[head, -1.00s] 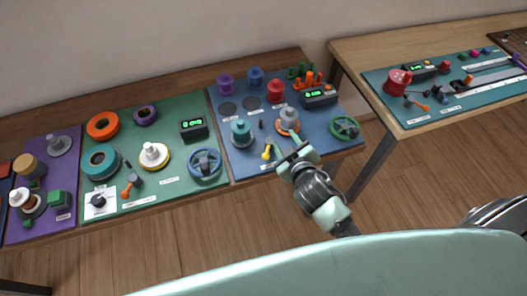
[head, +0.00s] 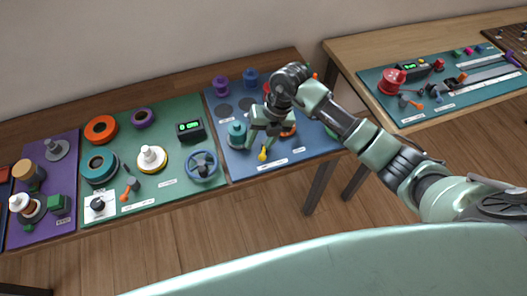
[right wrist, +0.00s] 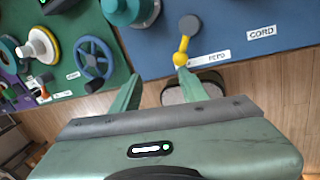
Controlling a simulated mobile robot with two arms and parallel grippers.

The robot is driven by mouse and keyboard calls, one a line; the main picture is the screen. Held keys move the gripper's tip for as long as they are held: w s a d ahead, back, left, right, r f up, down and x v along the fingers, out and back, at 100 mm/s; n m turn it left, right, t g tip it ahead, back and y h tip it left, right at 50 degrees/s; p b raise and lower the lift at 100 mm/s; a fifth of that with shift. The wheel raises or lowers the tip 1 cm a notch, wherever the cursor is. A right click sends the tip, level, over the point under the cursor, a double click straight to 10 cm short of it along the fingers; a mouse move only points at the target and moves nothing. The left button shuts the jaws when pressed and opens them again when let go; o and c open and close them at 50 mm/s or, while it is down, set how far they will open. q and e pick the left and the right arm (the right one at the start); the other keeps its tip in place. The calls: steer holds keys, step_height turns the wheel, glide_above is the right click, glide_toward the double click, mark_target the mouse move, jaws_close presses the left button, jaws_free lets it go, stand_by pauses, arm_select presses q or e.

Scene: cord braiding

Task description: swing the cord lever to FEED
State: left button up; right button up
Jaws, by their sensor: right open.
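The cord lever has a yellow handle (head: 263,153) and stands near the front edge of the blue board (head: 232,166). In the right wrist view its grey pivot (right wrist: 189,26) is above and its yellow knob (right wrist: 180,58) points down, slightly left. The FEED label (right wrist: 212,57) lies just right of the knob, and the CORD label (right wrist: 261,33) is farther right. My right gripper (right wrist: 159,76) is open and empty, fingers pointing at the board. Its right fingertip is close to the knob; contact cannot be told. My left gripper is out of view.
A teal spool (head: 237,133) stands left of the lever. An orange-based spool, partly hidden by my right gripper, is to the right. The green board (head: 215,120) with a blue handwheel (head: 202,165) lies left. Bare floor is in front of the table.

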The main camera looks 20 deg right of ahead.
mark_target(263, 155)
steer(key=shift+h, duration=0.7)
steer(key=f+p, duration=0.1)
steer(key=f, duration=0.2)
steer(key=d+f, duration=0.1)
steer(key=f, duration=0.2)
steer(key=shift+w+d+f+p, duration=0.1)
steer(key=shift+d+p, duration=0.1)
steer(key=shift+p, duration=0.2)
steer(key=shift+a+f, duration=0.1)
steer(key=shift+f, duration=0.65)
jaws_close()
